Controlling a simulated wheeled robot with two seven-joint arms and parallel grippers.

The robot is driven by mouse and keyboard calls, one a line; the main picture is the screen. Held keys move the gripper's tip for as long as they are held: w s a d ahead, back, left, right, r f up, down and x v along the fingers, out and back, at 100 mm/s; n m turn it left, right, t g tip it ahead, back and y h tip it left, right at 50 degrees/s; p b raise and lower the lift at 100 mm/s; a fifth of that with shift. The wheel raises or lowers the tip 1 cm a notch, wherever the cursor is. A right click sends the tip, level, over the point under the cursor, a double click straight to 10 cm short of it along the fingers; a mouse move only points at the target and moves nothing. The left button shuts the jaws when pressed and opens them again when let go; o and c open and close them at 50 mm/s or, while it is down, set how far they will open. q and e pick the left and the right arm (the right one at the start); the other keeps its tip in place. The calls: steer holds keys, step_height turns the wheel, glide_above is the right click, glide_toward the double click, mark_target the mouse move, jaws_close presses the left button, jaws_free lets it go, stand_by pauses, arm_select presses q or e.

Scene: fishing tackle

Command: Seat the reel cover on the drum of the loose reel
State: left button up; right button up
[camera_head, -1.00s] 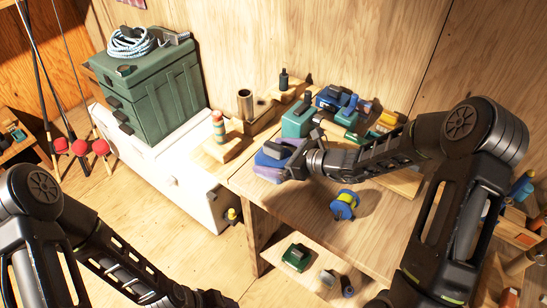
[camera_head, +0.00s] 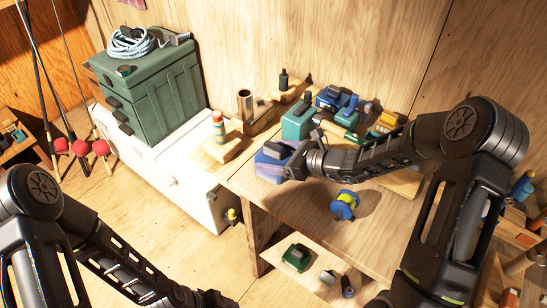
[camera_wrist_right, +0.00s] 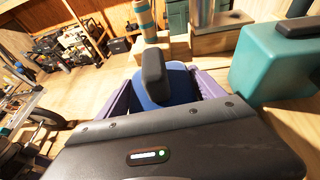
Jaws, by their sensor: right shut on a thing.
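My right gripper (camera_head: 287,172) is at the left end of the wooden bench, at a blue piece with an upright dark grip (camera_head: 276,150), which I take for the reel cover. The right wrist view shows the blue piece (camera_wrist_right: 170,88) with its dark grip (camera_wrist_right: 153,75) just ahead of the gripper body, between purple sides (camera_wrist_right: 211,84). The fingers are shut, but their contact is hidden. The loose reel (camera_head: 344,205), blue with a yellow drum, lies on the bench to the right, apart from the gripper. My left arm ends at the bottom edge; its finger state is unclear.
A teal box with a dark handle (camera_head: 297,122) stands close behind the right gripper. More tackle crowds the bench's back. A green tackle box (camera_head: 150,85) sits on a white chest (camera_head: 180,175) at left. Bench around the reel and towards the front is clear.

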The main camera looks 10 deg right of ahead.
step_height(320, 180, up, 10)
steer(key=shift+r+b, duration=0.1)
steer(key=shift+b, duration=0.2)
stand_by(0.8)
steer(key=s+d+f+n, duration=0.1)
steer(key=s+d+f, duration=0.1)
steer(key=s, duration=0.3)
steer(key=s+d+f+g+y, duration=0.1)
steer(key=s+d+f, duration=0.1)
steer(key=s+f, duration=0.2)
steer(key=shift+s+d+f+n+g, duration=0.2)
steer(key=shift+s+n+g, duration=0.15)
steer(key=shift+s, duration=0.65)
